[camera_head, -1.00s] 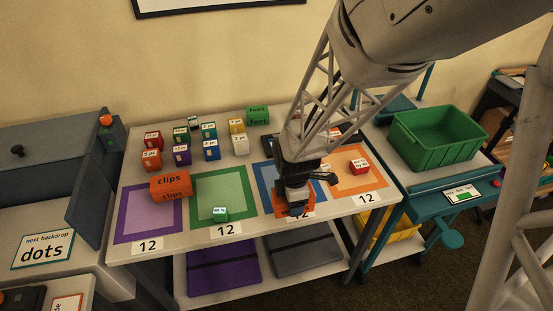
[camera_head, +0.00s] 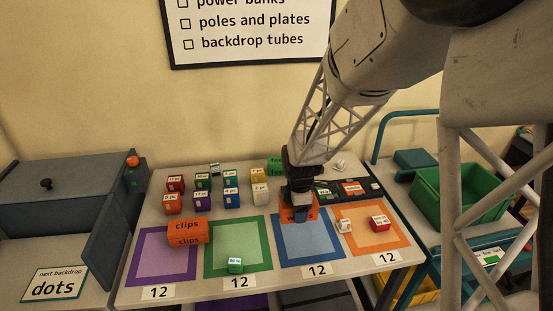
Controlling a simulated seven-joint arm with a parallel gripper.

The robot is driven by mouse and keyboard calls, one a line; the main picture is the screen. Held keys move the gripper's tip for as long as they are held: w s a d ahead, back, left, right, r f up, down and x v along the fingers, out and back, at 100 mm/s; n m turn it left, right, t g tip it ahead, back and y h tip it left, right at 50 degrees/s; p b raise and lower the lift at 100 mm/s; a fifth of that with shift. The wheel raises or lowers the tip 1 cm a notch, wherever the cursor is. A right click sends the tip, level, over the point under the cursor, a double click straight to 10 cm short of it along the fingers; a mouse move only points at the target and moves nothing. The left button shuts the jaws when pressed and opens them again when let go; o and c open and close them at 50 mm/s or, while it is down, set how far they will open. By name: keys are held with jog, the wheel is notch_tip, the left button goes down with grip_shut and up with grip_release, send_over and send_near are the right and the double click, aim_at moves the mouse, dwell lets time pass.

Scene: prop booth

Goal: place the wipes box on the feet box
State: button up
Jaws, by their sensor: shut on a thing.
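My gripper (camera_head: 299,208) points down at the back edge of the blue-bordered square. It is shut on an orange box (camera_head: 286,213), which I take to be the wipes box; its label cannot be read here. The gripper covers much of the box, and I cannot tell whether it is clear of the table. The green feet box (camera_head: 274,166) is farther back on the table, behind and to the left of my gripper. My arm stands close to its right side.
Several small labelled boxes (camera_head: 202,200) stand in rows left of my gripper. A dark tray (camera_head: 348,189) lies to the right. The blue square (camera_head: 305,240) is largely clear.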

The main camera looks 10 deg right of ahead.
jog(key=w+r, duration=0.3)
jog(key=w, duration=1.4)
jog(key=shift+w, duration=0.15)
send_over(278, 160)
jog(key=shift+d+f, duration=0.1)
jog(key=shift+f, duration=0.6)
jog(key=shift+f, duration=1.75)
jog(key=shift+f, duration=0.15)
jog(key=o, duration=1)
